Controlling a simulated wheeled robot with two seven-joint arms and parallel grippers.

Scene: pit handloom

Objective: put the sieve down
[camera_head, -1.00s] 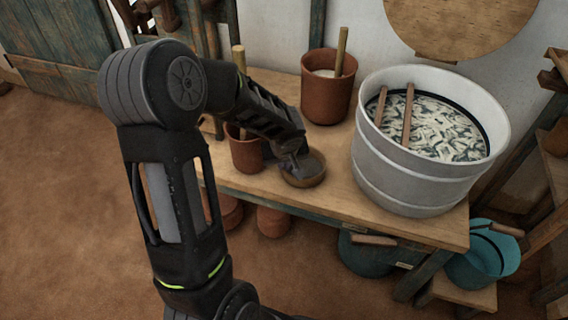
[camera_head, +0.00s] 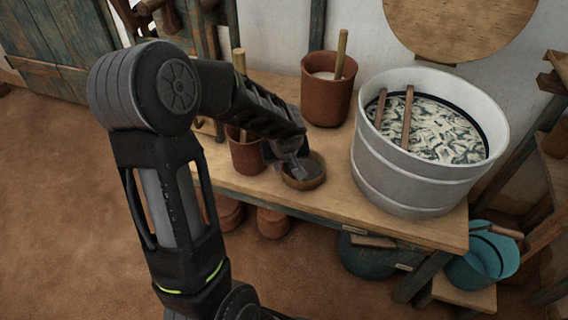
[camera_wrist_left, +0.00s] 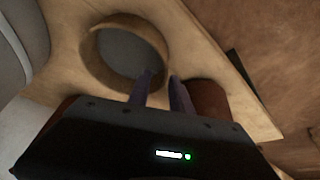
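The sieve (camera_head: 318,180), a small round wooden ring with a grey inside, sits flat on the wooden bench top near its front edge. It also shows in the left wrist view (camera_wrist_left: 97,65). My left gripper (camera_head: 293,163) points down at the left side of the sieve. In the left wrist view its two fingers (camera_wrist_left: 161,80) stand apart with a gap between them, one tip over the ring's inside and the other just outside the rim. Contact with the rim cannot be told. My right gripper is not in view.
A brown pot with a stick (camera_head: 245,155) stands close left of the sieve, and a larger brown pot (camera_head: 326,102) behind it. A big grey tub (camera_head: 405,178) stands to the right. The bench's front edge (camera_head: 350,217) is close. Pots and a teal bucket (camera_head: 484,258) are below.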

